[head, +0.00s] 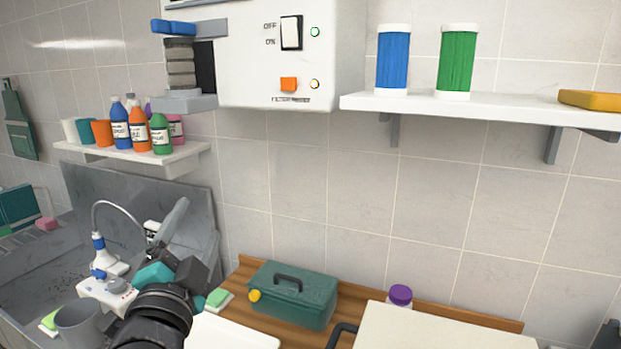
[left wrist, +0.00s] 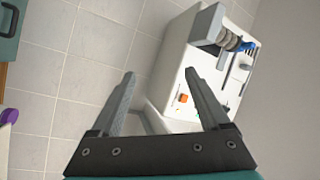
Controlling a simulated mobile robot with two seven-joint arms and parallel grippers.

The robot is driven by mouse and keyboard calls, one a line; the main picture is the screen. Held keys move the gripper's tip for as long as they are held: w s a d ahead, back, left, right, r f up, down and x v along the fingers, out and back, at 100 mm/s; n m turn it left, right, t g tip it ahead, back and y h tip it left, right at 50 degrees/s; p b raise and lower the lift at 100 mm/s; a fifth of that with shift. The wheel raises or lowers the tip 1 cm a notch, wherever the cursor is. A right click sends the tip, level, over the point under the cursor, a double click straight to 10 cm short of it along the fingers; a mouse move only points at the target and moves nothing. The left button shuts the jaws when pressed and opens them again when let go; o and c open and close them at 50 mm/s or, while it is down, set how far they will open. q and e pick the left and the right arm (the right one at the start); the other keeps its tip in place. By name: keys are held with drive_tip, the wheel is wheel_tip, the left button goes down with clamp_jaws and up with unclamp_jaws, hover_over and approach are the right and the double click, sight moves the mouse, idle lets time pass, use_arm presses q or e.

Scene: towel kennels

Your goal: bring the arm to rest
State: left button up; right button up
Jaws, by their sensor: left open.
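My left gripper (head: 170,228) is raised in the lower left of the head view, in front of the sink's back panel. In the left wrist view its two fingers (left wrist: 160,88) are spread apart with nothing between them. Beyond the fingers, that view shows the tiled wall and the white wall-mounted box. The gripper touches nothing that I can see. My right gripper is not in either view.
The white box (head: 260,60) hangs above. A shelf of bottles (head: 180,152) is at the left, and another shelf (head: 470,106) is at the right. Below are a green toolbox (head: 305,300), a white faucet base (head: 105,285), a grey cup (head: 78,318) and a purple-capped bottle (head: 400,294).

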use_arm(q)
drive_tip(key=s+a+f+n+g, duration=0.1)
drive_tip(key=s+f+n+g, duration=0.15)
drive_tip(key=f, duration=0.45)
drive_tip(key=s+f+n+g, duration=0.1)
drive_tip(key=f+n+g, duration=0.15)
drive_tip(key=f, duration=0.35)
drive_tip(key=s+d+f+n+g+h, duration=0.15)
drive_tip(key=s+f+n+g, duration=0.25)
drive_tip(key=s+f+g, duration=1.2)
drive_tip(key=s+f+t+b, duration=0.2)
drive_tip(key=s+f+b, duration=0.15)
drive_tip(key=f, duration=1.25)
drive_tip(key=s+f+t+b, duration=0.1)
drive_tip(key=s+f+b, duration=0.3)
drive_tip(key=f, duration=1.2)
drive_tip(key=s+a+f+b, duration=0.1)
drive_tip(key=s+f+b, duration=0.2)
drive_tip(key=s+f, duration=0.5)
drive_tip(key=s+a+f+g+b, duration=0.1)
drive_tip(key=s+f+b, duration=0.2)
drive_tip(key=s+f, duration=0.5)
wheel_tip(320, 180, down, 5)
drive_tip(key=shift+s+a+f, duration=0.2)
drive_tip(key=shift+s+a, duration=0.05)
drive_tip(key=shift+s, duration=0.1)
drive_tip(key=shift+y, duration=0.25)
